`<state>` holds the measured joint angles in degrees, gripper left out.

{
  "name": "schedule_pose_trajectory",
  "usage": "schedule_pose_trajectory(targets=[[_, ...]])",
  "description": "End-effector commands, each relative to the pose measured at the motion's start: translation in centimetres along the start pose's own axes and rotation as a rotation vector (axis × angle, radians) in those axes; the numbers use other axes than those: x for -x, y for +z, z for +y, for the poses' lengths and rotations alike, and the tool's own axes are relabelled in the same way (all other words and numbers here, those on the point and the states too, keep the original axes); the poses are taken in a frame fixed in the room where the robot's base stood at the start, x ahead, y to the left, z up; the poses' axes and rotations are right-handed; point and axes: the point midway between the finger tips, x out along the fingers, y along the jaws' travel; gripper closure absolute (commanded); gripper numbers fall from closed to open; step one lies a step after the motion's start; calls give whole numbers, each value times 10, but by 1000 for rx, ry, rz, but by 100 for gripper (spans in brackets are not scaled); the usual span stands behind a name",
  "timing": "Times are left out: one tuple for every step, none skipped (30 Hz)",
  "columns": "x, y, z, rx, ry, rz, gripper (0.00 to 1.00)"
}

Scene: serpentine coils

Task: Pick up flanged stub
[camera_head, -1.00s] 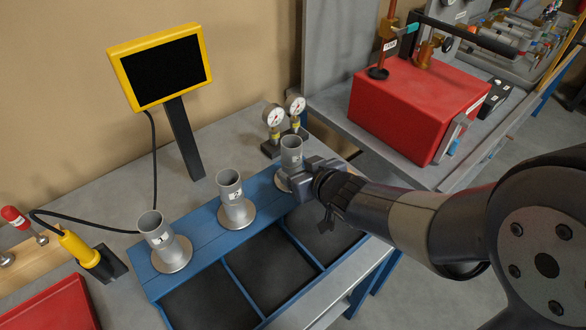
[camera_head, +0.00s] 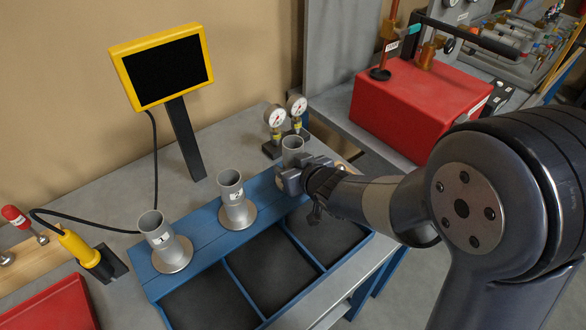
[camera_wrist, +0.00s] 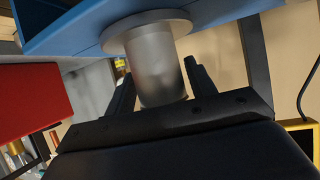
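Three grey flanged stubs stand upright in a row on the blue rack (camera_head: 207,236). The left stub (camera_head: 160,234) is marked 1, and the middle stub (camera_head: 233,191) is marked 2. The right stub (camera_head: 292,146) shows its top, with its lower part and flange hidden by my gripper (camera_head: 290,182). In the wrist view this stub (camera_wrist: 155,58) hangs inverted, its flange (camera_wrist: 118,36) against the blue rack. My gripper (camera_wrist: 160,82) has one finger on each side of its tube, with narrow gaps seeming to show. Firm contact is not visible.
Two gauges (camera_head: 275,117) stand close behind the right stub. Dark open bays (camera_head: 268,268) lie in front of the row. A yellow-framed screen (camera_head: 165,66) is behind, and a red box (camera_head: 405,112) sits on the neighbouring bench.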

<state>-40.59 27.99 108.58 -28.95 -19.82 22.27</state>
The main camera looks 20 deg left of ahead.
Motion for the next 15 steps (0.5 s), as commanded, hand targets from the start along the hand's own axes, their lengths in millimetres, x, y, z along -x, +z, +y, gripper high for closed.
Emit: schedule_pose_trajectory(targets=[[0,0,0,0,0,0,52],[0,0,0,0,0,0,54],[0,0,0,0,0,0,57],[0,0,0,0,0,0,60],[0,0,0,0,0,0,62],[0,0,0,0,0,0,66],[0,0,0,0,0,0,68],[0,0,0,0,0,0,70],[0,0,0,0,0,0,74],[0,0,0,0,0,0,76],[0,0,0,0,0,0,79],[0,0,0,0,0,0,82],[0,0,0,0,0,0,84],[0,0,0,0,0,0,87],[0,0,0,0,0,0,90]])
